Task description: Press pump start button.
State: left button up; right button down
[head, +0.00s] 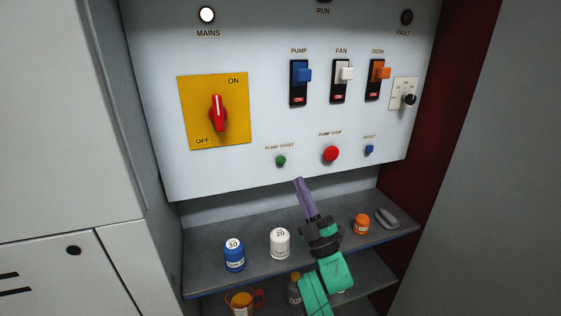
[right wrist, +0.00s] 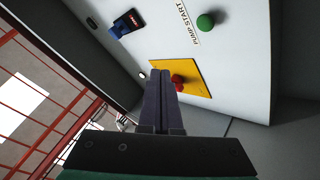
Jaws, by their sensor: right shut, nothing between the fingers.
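The green pump start button (head: 280,160) is on the white control panel (head: 230,175), under its PUMP START label. It also shows in the right wrist view (right wrist: 205,21), near the top. My right gripper (head: 299,181) is shut and empty, its fingers pointing up toward the panel's lower edge, below and a little right of the green button. In the right wrist view the shut fingers (right wrist: 161,73) appear apart from the button. My left gripper is not in view.
The red pump stop button (head: 331,153) and blue reset button (head: 369,149) sit right of the green one. A red rotary switch (head: 218,113) is above left.

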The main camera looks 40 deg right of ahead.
aim_at(281, 160)
jog(key=w+d+b, duration=0.1)
jog(key=w, duration=0.2)
jog(key=w+d+b, duration=0.1)
jog(key=w+b, duration=0.1)
jog(key=w+d+b, duration=0.1)
jog(key=w, duration=0.2)
jog(key=shift+w+f, duration=0.1)
jog(key=shift+w, duration=0.2)
dwell(1.6)
jog(key=shift+w+d+b, duration=0.1)
jog(key=shift+w+b, duration=0.3)
jog(key=shift+b, duration=0.15)
